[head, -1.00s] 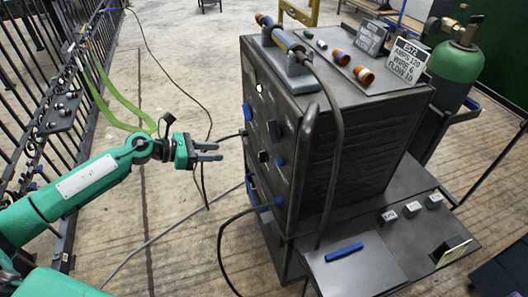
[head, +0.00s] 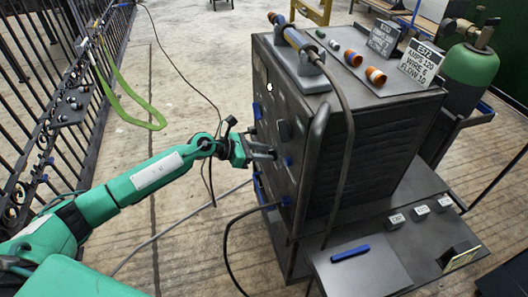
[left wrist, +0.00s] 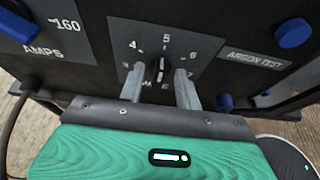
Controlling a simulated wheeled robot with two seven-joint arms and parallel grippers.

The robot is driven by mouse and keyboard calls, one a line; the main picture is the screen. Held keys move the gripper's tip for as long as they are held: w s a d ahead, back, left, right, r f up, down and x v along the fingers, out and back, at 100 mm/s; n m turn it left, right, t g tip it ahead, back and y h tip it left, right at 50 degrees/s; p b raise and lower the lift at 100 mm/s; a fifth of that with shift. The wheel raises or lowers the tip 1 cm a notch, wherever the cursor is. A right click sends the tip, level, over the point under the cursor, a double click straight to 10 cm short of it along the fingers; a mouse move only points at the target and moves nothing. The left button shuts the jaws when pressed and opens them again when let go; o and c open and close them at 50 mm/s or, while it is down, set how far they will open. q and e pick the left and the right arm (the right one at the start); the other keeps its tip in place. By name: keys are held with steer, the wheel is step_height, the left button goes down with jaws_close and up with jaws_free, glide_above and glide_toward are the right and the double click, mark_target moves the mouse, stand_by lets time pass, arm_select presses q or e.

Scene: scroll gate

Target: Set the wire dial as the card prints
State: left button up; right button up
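The card (head: 420,62) stands on top of the dark welding machine and reads AMPS 120, WIRE 6, FLOW 10. The wire dial (left wrist: 160,70) is on the machine's front panel, with numbers 3 to 7 around a dark knob. The knob's pale mark seems to point up near 5. My left gripper (head: 264,154) is at the front panel; in the left wrist view (left wrist: 161,90) its two fingers are apart, one on each side of the knob's lower part. Contact with the knob cannot be told. My right gripper is not in view.
The AMPS dial area (left wrist: 55,35) is left of the wire dial, and a blue knob (left wrist: 293,33) and an ARGON TEST label (left wrist: 257,59) are to the right. A cable (head: 232,225) hangs before the machine. A green gas cylinder (head: 468,75) stands behind.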

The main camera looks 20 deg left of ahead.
arm_select(q)
steer(key=shift+w+d+f, duration=0.1)
steer(key=shift+w+d, duration=0.05)
steer(key=shift+d, duration=0.05)
jaws_close()
stand_by(0.3)
steer(key=shift+w+a+f+n+g+h+b, duration=0.2)
steer(key=shift+n+g+h+b, duration=0.3)
steer(key=shift+n, duration=0.65)
steer(key=shift+w+a+f+n+g+h+b, duration=0.1)
steer(key=shift+w+n+g+h+b, duration=0.15)
steer(key=shift+n+g+h, duration=0.6)
steer(key=shift+w+a+f+n+g+h+b, duration=0.15)
steer(key=shift+w+n+h+b, duration=0.2)
steer(key=shift+n, duration=1.05)
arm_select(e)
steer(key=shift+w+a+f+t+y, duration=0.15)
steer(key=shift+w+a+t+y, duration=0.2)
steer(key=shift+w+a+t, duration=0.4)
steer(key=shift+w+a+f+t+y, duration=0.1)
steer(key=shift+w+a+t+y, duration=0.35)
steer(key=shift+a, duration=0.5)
arm_select(q)
steer(key=shift+s, duration=0.1)
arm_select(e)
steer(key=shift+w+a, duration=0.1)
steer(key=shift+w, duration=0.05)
